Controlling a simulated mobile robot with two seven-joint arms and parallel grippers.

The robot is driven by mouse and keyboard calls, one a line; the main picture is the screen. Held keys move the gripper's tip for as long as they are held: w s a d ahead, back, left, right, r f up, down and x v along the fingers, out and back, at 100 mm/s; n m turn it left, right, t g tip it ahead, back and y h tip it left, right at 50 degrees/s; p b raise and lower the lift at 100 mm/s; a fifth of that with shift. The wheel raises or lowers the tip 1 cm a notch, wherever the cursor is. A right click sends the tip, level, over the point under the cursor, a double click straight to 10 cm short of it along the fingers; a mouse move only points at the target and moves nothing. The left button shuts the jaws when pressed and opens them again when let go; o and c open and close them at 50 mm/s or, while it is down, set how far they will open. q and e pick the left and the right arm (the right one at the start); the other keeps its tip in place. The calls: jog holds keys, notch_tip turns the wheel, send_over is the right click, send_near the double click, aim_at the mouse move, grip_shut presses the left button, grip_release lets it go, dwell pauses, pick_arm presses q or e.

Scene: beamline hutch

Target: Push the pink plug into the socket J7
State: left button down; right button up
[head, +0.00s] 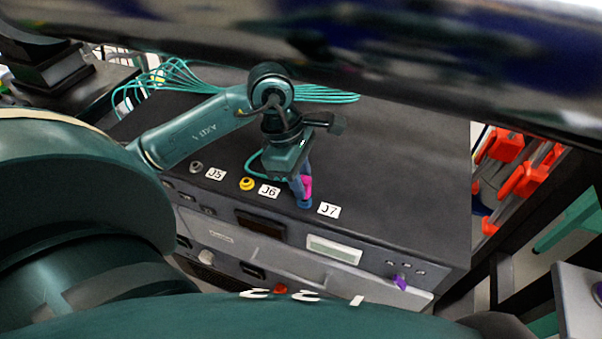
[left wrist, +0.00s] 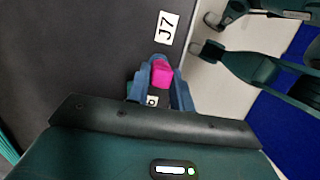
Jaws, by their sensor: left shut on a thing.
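My left gripper (head: 303,196) is shut on the pink plug (head: 307,186), low over the front edge of the dark box top. The plug also shows in the left wrist view (left wrist: 160,74), between the two blue-grey fingers. The blue socket J7 (head: 304,205) is right under the fingertips, beside its white J7 label (head: 329,210). In the left wrist view the label (left wrist: 167,27) lies just beyond the plug. The plug's lower end is hidden, so I cannot tell whether it is in the socket.
The yellow socket J6 (head: 247,184) and grey socket J5 (head: 196,167) lie to the left along the same edge. Teal cables (head: 180,75) lie at the back. A purple part (head: 400,282) is on the front panel. The box top (head: 400,150) is clear on the right.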

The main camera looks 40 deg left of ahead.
pick_arm(q)
jog(key=shift+f, duration=0.2)
jog(key=shift+f+b, duration=0.55)
jog(key=shift+b, duration=0.1)
pick_arm(e)
jog(key=shift+f, duration=0.6)
pick_arm(q)
jog(key=c, duration=1.1)
grip_release()
jog(key=shift+c, duration=0.2)
jog(key=v, duration=0.3)
jog(key=shift+w, duration=0.1)
jog(key=v, duration=1)
pick_arm(e)
jog(key=shift+w+a+r, duration=0.1)
jog(key=shift+a+r, duration=0.25)
jog(key=shift+r, duration=0.15)
pick_arm(q)
jog(key=shift+r, duration=0.1)
